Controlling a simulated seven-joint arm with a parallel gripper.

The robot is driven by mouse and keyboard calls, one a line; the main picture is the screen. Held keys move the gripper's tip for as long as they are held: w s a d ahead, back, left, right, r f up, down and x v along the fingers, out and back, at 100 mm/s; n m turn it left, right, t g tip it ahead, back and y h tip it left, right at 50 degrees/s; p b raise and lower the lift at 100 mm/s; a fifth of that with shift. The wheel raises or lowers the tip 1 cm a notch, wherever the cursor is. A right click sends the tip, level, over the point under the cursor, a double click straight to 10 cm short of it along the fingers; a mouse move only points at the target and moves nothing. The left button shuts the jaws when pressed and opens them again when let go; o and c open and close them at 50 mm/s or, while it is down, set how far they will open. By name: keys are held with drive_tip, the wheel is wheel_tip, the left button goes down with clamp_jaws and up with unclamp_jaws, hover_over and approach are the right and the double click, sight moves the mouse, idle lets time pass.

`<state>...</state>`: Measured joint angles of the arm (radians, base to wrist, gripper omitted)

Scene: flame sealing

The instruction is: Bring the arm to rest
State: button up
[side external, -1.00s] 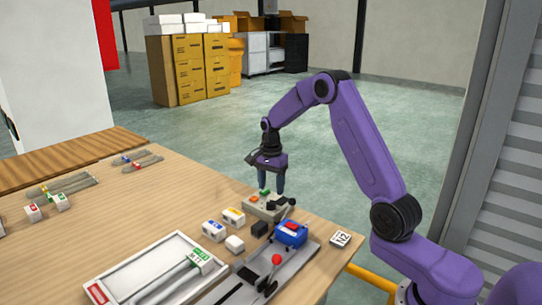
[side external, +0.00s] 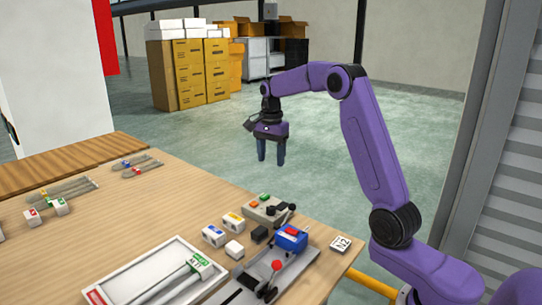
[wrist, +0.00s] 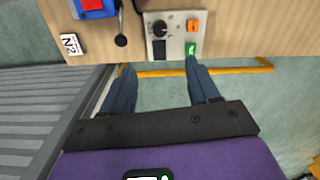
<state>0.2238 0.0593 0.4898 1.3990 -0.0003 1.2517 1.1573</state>
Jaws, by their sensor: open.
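My gripper (side external: 271,152) is open and empty, its fingers pointing down in the air above and behind the table's far edge. In the wrist view my gripper (wrist: 160,85) shows two dark blue fingers held apart with nothing between them. Below it in the side view, a grey control box (side external: 266,209) with an orange and a green button sits near the table edge; the box also shows in the wrist view (wrist: 175,52), with a black knob. The fingers are clear of the box.
A blue device (side external: 291,237) stands on a grey base with a red-knobbed lever (side external: 277,265). Small labelled blocks (side external: 214,236), an N2 tag (side external: 341,244) and a white tray (side external: 130,275) with tubes are on the table (side external: 130,222). A corrugated shutter (side external: 510,190) stands at right. The air around my gripper is free.

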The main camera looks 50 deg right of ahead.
drive_tip(key=s+a+n, duration=0.7)
drive_tip(key=a, duration=0.3)
drive_tip(key=s+a+n, duration=0.7)
drive_tip(key=a, duration=0.3)
drive_tip(key=s+f+n, duration=0.1)
drive_tip(key=s+n, duration=0.6)
drive_tip(key=s, duration=0.4)
drive_tip(key=s+f+n, duration=0.2)
drive_tip(key=s+n, duration=0.6)
drive_tip(key=s, duration=0.4)
drive_tip(key=shift+s+f, duration=0.2)
drive_tip(key=shift+f, duration=0.1)
